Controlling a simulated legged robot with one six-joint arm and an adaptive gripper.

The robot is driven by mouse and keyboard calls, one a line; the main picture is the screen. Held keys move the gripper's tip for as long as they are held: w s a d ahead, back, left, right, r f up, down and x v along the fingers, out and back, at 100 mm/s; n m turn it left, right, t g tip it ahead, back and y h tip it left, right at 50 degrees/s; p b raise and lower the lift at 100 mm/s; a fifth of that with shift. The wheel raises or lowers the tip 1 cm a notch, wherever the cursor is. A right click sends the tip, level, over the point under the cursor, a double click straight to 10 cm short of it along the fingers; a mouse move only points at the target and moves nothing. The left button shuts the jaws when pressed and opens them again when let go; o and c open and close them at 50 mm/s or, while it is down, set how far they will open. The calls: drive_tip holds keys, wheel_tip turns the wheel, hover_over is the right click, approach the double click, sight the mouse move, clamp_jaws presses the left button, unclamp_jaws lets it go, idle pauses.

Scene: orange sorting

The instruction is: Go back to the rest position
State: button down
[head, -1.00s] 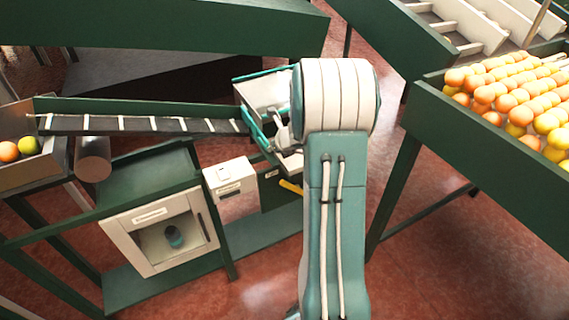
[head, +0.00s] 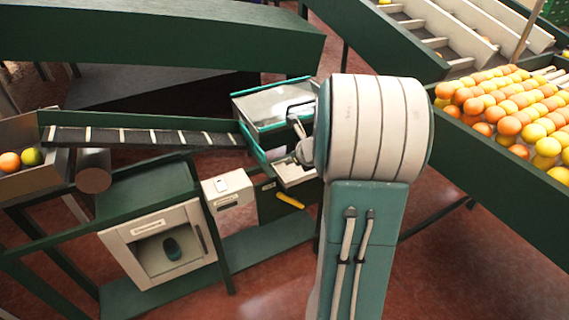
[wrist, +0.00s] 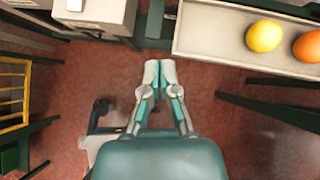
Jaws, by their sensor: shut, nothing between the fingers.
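My gripper (wrist: 160,72) shows in the wrist view with its two pale fingertips together, shut and empty. It hangs over the red-brown floor (wrist: 225,135), with no object between the fingers. In the head view my arm stands right of centre, and its large white joint hides most of what is behind it.
A tray with two fruits (wrist: 264,36) is ahead of the gripper at the upper right of the wrist view. A green conveyor (head: 140,136) runs left in the head view. A table heaped with oranges (head: 530,110) stands right. Yellow bars (wrist: 12,92) are at left.

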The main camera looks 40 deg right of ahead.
drive_tip(key=s+a+r+n+g+y, duration=0.1)
drive_tip(key=s+a+r+n, duration=0.3)
drive_tip(key=a+n, duration=0.6)
drive_tip(key=s+a+r+n+g+y, duration=0.1)
drive_tip(key=a+r+n+y, duration=0.1)
drive_tip(key=a+r+n, duration=0.8)
drive_tip(key=s+a+f+n+g+h, duration=0.1)
drive_tip(key=s+a+n+h, duration=0.1)
drive_tip(key=s+a+n, duration=0.9)
drive_tip(key=s+n, duration=0.3)
drive_tip(key=n, duration=0.2)
drive_tip(key=shift+s+f+h, duration=0.2)
drive_tip(key=shift+f+h, duration=0.1)
drive_tip(key=shift+f, duration=0.1)
